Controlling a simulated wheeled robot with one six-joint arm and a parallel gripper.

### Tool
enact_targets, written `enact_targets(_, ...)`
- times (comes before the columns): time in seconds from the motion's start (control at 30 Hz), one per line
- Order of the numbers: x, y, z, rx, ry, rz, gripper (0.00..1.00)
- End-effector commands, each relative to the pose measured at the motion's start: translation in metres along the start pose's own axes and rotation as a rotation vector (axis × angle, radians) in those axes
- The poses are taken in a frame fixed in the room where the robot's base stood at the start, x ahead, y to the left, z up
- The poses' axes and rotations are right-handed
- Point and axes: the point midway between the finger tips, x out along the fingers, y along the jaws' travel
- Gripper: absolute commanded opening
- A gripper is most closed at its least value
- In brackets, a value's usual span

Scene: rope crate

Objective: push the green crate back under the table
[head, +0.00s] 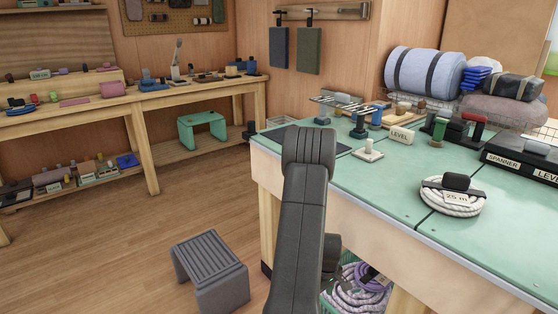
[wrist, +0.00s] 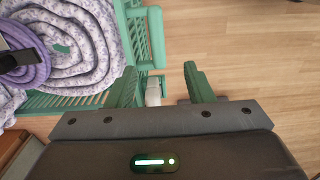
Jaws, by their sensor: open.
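The green crate (wrist: 157,38) fills the upper left of the wrist view. It holds a thick coil of pale speckled rope (wrist: 75,45) and a purple coil (wrist: 28,62) with a dark band. My gripper (wrist: 160,77) is open, its two green fingers spread at the crate's near right corner. The crate's side rim runs down toward the gap between them; contact cannot be told. In the head view the coils (head: 362,288) show low beside the green-topped table (head: 395,205), and my arm hides much of the crate.
A grey step stool (head: 210,270) stands on the floor left of my arm. Open wooden floor lies beyond it and right of the crate in the wrist view. A white rope coil (head: 452,197) and several tools sit on the table. A workbench (head: 140,105) lines the back wall.

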Motion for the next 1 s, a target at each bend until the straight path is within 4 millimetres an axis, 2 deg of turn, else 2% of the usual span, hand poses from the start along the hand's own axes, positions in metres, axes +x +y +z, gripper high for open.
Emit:
enact_targets(0.1, 0.015, 0.002, 0.000, -0.007, -0.001, -0.002, 0.47)
enact_targets(0.23, 0.024, 0.003, 0.000, -0.008, 0.000, -0.001, 0.47)
enact_targets(0.63, 0.027, 0.003, -0.001, -0.008, 0.000, 0.000, 0.47)
enact_targets(0.77, 0.021, 0.003, -0.001, -0.008, 0.001, 0.000, 0.47)
enact_targets(1.0, -0.009, -0.002, 0.000, 0.005, 0.001, 0.001, 0.47)
